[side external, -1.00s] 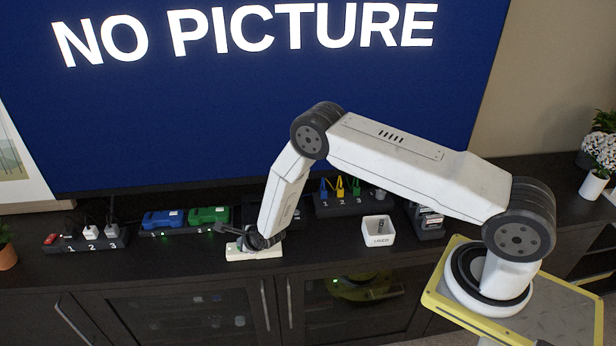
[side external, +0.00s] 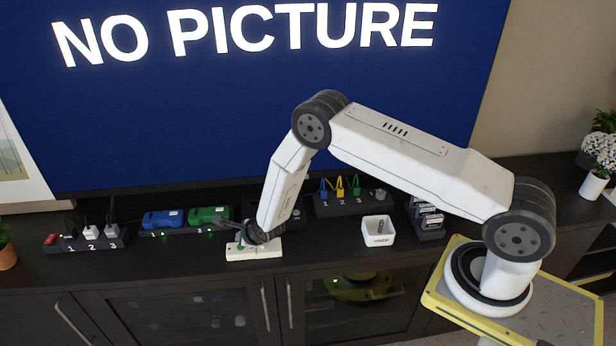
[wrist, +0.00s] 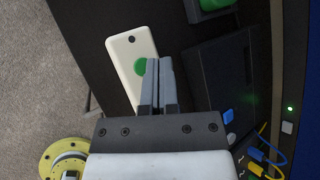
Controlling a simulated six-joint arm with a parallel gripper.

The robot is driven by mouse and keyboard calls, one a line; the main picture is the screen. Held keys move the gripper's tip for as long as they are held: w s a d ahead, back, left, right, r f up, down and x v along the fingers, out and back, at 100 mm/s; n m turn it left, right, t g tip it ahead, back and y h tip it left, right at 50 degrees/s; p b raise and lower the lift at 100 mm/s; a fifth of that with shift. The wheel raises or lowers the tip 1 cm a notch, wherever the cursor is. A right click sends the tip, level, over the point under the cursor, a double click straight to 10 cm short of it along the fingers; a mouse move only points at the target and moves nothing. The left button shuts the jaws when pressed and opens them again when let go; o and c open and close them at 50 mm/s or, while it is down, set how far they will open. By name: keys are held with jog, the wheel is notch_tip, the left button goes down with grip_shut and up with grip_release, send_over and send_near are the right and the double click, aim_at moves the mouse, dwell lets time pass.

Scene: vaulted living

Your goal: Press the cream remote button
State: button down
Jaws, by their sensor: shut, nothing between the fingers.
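The cream remote (side external: 262,253) lies on the dark cabinet top beneath my wrist. It also shows in the wrist view (wrist: 122,45), with a round green button (wrist: 140,67) and a small dark spot near one end. My gripper (wrist: 159,62) is shut and empty. In the wrist view its fingertips appear just beside the green button and overlap the remote's edge.
A large screen (side external: 250,110) reading "NO PICTURE" stands behind. Blue (side external: 163,219) and green (side external: 209,215) blocks sit in a dark holder at left. A power strip (side external: 86,243), a white USED bin (side external: 378,231) and a dark unit with coloured plugs (side external: 343,207) stand nearby.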

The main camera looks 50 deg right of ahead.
jog(key=shift+r, duration=2.05)
jog(key=s+d+r+n+g, duration=0.1)
jog(key=s+r+n+g, duration=0.2)
jog(key=s+r+n, duration=0.95)
jog(key=s+d+r+n+g, duration=0.1)
jog(key=s+r+n, duration=0.3)
jog(key=s+n, duration=0.3)
jog(key=s+d+r+n+g, duration=0.1)
jog(key=s+r+n, duration=0.3)
jog(key=s+n, duration=0.4)
jog(key=shift+s+r+g, duration=0.4)
jog(key=shift+s+g, duration=0.3)
jog(key=shift+g, duration=0.1)
